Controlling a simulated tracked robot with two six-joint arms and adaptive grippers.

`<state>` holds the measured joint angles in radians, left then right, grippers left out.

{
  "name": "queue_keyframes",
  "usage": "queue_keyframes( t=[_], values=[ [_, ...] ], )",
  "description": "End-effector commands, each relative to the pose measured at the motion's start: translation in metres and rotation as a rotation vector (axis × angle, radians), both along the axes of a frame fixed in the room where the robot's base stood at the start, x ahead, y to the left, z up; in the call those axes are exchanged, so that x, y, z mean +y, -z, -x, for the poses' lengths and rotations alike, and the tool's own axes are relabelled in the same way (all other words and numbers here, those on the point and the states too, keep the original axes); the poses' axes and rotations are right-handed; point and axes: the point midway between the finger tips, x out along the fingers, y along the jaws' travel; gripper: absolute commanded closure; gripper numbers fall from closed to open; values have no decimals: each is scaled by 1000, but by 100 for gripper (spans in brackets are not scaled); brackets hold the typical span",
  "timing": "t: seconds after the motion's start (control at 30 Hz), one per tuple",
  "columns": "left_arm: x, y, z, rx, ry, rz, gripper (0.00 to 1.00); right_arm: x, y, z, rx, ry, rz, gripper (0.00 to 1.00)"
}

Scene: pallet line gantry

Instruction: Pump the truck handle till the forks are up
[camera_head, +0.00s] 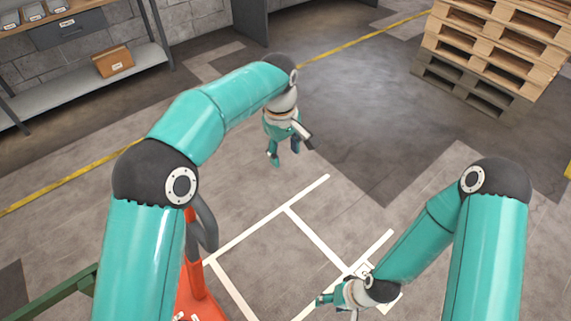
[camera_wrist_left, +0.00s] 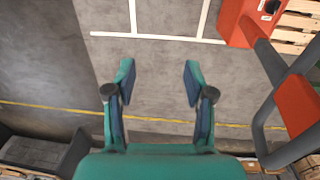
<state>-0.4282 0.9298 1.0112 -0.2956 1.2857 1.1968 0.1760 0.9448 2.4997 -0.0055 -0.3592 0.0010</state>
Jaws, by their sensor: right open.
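The truck handle (camera_head: 207,222), a grey loop with orange parts, stands at the lower left in the head view, partly hidden behind my left arm. Its orange truck body (camera_head: 196,292) shows below it. In the left wrist view the handle loop (camera_wrist_left: 262,130) is at the right edge, beside the orange body (camera_wrist_left: 236,22). My left gripper (camera_head: 285,153) is open and empty, apart from the handle, beyond it and to its right. Its spread fingers also show in the left wrist view (camera_wrist_left: 158,75). My right gripper (camera_head: 336,304) is open and empty low over the floor. The forks cannot be made out.
White lines (camera_head: 288,208) mark the floor. A pallet stack (camera_head: 490,50) stands at the back right, and a shelf (camera_head: 80,92) with a cardboard box (camera_head: 113,62) at the back left. A green rail (camera_head: 50,297) is at the lower left. The middle floor is clear.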

Motion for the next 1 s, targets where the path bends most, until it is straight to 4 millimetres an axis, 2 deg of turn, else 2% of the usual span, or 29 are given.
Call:
queue_keyframes(
  t=[0.1, 0.3, 1.0],
  values=[
    [1, -18, 1, -1, 0, -1, 46, 0, 0, 0, 0, 0, 0, 46],
    [2, -30, 2, 3, 1, -2, 46, 0, 0, 0, 0, 0, 0, 46],
    [1, -31, 3, 5, 3, -3, 46, 0, 1, 0, 0, 0, 0, 46]
  ],
)
